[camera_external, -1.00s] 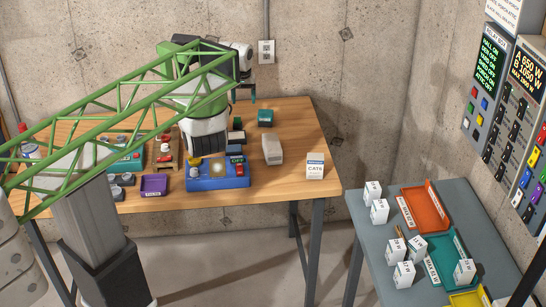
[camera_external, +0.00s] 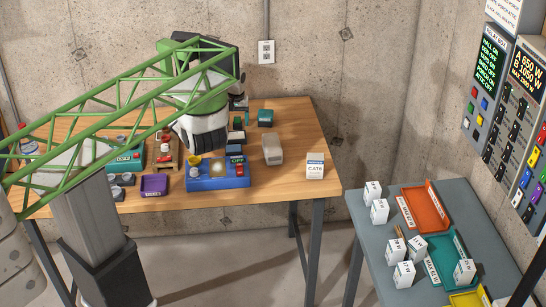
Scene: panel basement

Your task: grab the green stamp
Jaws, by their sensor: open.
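A dark green, block-like thing (camera_external: 265,117) stands at the back right of the wooden table; it may be the green stamp, but it is too small to be sure. My arm reaches over the table from the left. Its black and white joint hangs above the blue device. My gripper (camera_external: 240,103) shows only in part behind the arm, near the back of the table, to the left of the green block and apart from it. It is open. Its fingertips are hard to make out.
On the wooden table (camera_external: 300,135) are a blue device (camera_external: 217,180), a grey rounded block (camera_external: 272,149), a white CAT6 box (camera_external: 315,166), a purple tray (camera_external: 153,185) and small dark blocks (camera_external: 236,137). The grey side table (camera_external: 375,245) holds white boxes and coloured trays. Concrete walls stand behind.

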